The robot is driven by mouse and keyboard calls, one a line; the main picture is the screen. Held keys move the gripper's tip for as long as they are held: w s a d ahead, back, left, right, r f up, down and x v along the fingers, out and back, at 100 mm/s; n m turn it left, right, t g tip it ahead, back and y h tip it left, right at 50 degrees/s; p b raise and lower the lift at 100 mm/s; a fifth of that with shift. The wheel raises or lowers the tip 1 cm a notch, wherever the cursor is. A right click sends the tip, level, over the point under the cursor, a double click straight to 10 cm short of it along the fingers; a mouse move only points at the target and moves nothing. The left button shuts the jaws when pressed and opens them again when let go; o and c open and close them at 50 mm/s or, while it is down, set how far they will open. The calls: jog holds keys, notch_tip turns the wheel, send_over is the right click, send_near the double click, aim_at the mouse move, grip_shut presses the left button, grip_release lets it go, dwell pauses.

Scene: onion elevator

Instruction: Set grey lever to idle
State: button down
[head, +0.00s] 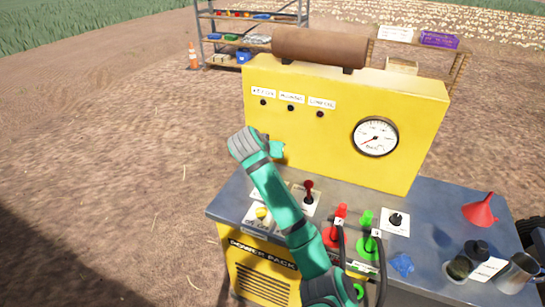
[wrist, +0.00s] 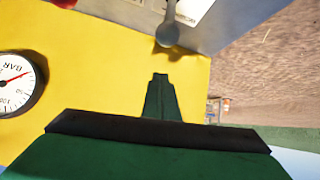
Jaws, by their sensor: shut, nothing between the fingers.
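The grey lever (wrist: 168,34) shows at the top of the wrist view, a grey rod with a round knob, beside a white label plate (wrist: 194,9). In the head view I cannot see it; my arm covers part of the console there. My gripper (wrist: 161,76) is shut and empty, its dark green fingertips pointing toward the lever's knob with a small gap between them in the picture. I cannot tell the depth between them. In the head view my wrist is in front of the yellow panel (head: 330,130).
A red lever (head: 308,188), a yellow knob (head: 262,213), red and green handles (head: 367,240) and a black knob (head: 396,219) stand on the console. A red funnel (head: 481,209) and a metal mug (head: 518,274) are at right. A gauge (head: 375,137) is on the panel.

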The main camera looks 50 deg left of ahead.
jog(key=v, duration=0.8)
